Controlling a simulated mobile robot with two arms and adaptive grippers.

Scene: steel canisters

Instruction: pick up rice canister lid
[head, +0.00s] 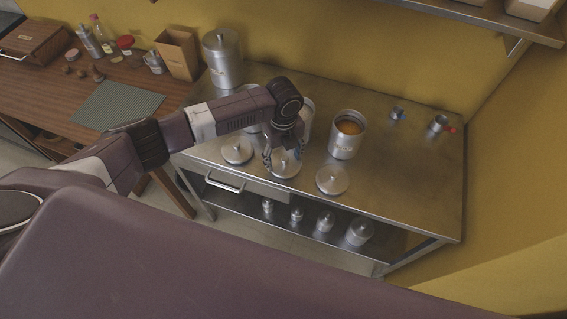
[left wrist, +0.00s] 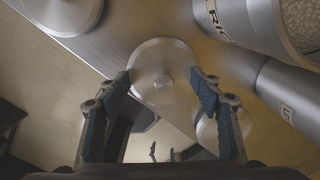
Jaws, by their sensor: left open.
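A round steel lid with a small knob (head: 286,168) lies on the steel table, the middle one of three in a row. My left gripper (head: 283,155) is open just above it, pointing down. In the left wrist view the lid (left wrist: 163,62) shows between the two spread fingers (left wrist: 161,78), its knob roughly midway. I cannot tell whether the fingers touch it. A steel canister lettered "RIC" (left wrist: 224,22) stands open at the upper right of that view, with pale grains inside. In the head view my arm partly hides the canisters behind the gripper. My right gripper is not in view.
Other lids lie to the left (head: 237,152) and right (head: 332,181). An open canister with orange contents (head: 344,148) stands right of my gripper. A tall lidded canister (head: 224,65) stands at the back. Small canisters stand on the lower shelf (head: 385,243).

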